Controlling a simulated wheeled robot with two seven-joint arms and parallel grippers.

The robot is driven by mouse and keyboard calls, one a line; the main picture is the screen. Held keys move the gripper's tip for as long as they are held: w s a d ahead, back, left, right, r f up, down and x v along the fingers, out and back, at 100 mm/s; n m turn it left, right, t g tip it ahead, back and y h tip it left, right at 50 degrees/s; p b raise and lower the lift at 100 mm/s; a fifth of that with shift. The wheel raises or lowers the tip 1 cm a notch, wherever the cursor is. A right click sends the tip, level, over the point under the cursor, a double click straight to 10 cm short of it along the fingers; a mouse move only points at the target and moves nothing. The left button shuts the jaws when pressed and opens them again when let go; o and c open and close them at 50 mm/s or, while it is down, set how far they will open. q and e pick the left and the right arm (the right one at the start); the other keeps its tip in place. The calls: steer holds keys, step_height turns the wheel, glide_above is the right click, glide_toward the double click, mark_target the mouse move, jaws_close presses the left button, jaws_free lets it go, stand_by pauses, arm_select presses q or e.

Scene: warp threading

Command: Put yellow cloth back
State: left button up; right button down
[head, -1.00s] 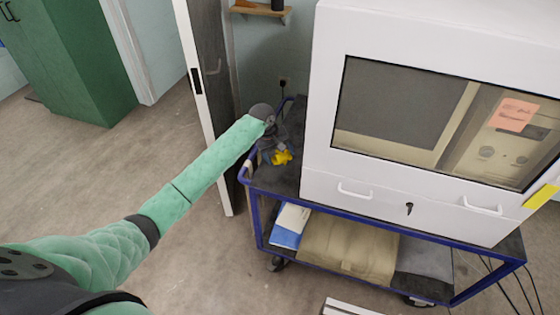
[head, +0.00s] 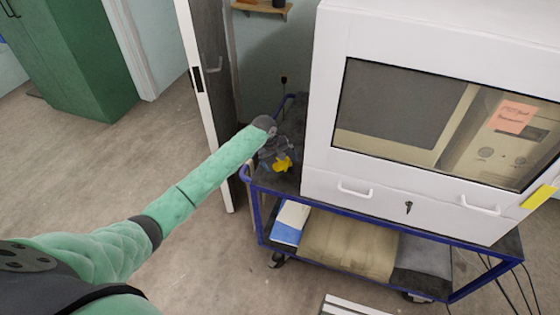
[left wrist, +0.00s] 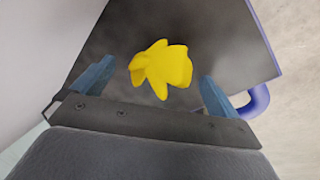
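The yellow cloth (head: 283,164) is a small crumpled piece at the left end of the cart's dark top, beside the white cabinet. My left gripper (head: 280,160) is at the cloth, with the arm reaching in from the left. In the left wrist view the cloth (left wrist: 162,68) shows between the two spread blue-grey fingers (left wrist: 150,82), with a gap on each side. The fingers are open and do not appear to touch it. Whether the cloth rests on the top right under the fingers is hard to judge. My right gripper is not in view.
The blue-framed cart (head: 250,176) carries the large white cabinet (head: 320,185) close to the right of my gripper. Its lower shelf holds a beige folded item (head: 348,246) and a blue-white packet (head: 290,223). A door (head: 205,110) stands behind. Floor at left is clear.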

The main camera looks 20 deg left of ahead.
arm_select(q)
steer(key=shift+a+r, duration=0.15)
steer(key=shift+r, duration=0.45)
steer(key=b+v, duration=0.3)
steer(key=v, duration=0.8)
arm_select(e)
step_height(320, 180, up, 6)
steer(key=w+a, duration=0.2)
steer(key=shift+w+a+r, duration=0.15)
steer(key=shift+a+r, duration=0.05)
arm_select(q)
steer(key=shift+s, duration=0.1)
